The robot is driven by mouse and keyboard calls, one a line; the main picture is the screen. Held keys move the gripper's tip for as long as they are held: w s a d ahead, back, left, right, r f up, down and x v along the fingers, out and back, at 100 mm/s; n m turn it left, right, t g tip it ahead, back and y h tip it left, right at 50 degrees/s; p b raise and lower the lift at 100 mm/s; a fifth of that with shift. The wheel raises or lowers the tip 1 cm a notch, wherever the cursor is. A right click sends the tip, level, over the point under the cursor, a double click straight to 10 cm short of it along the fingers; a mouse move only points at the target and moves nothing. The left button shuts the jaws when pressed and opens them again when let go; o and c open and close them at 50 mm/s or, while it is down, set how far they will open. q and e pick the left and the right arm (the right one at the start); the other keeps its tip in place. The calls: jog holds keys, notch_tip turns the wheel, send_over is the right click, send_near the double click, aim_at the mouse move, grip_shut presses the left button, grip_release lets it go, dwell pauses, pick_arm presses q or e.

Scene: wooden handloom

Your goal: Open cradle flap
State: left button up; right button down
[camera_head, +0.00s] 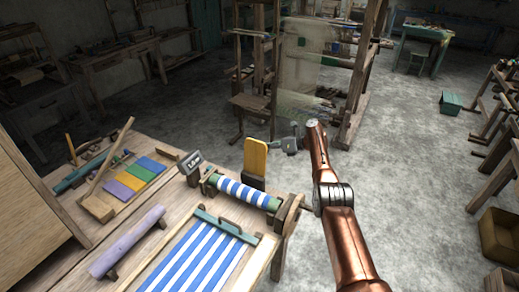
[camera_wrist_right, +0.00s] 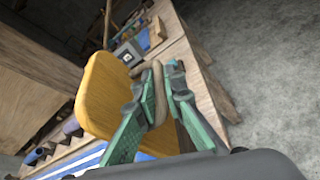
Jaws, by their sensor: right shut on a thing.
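A yellow upright panel (camera_head: 254,157), likely the cradle flap, stands at the back edge of the loom table behind the striped cloth roll (camera_head: 243,192). In the right wrist view the yellow panel (camera_wrist_right: 98,92) is large and close on the left. My right gripper (camera_head: 275,144) is just right of the panel's top in the head view. In the wrist view its green fingers (camera_wrist_right: 157,108) are shut on a tan curved loop (camera_wrist_right: 158,88) beside the panel. Whether the loop joins the panel is not clear. My left gripper is out of view.
The table holds striped cloth (camera_head: 205,258), a small dark display box (camera_head: 190,164), a purple roll (camera_head: 127,242) and several coloured blocks (camera_head: 148,164). A wooden frame (camera_head: 350,90) stands behind. Grey floor (camera_head: 425,150) is open to the right.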

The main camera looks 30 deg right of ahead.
jog(key=shift+s+f, duration=0.2)
jog(key=shift+f, duration=0.4)
jog(key=c, duration=2)
grip_release()
jog(key=shift+a, duration=0.1)
jog(key=shift+r, duration=0.55)
jog(key=shift+v, duration=0.95)
jog(key=v, duration=1)
jog(key=shift+w, duration=0.1)
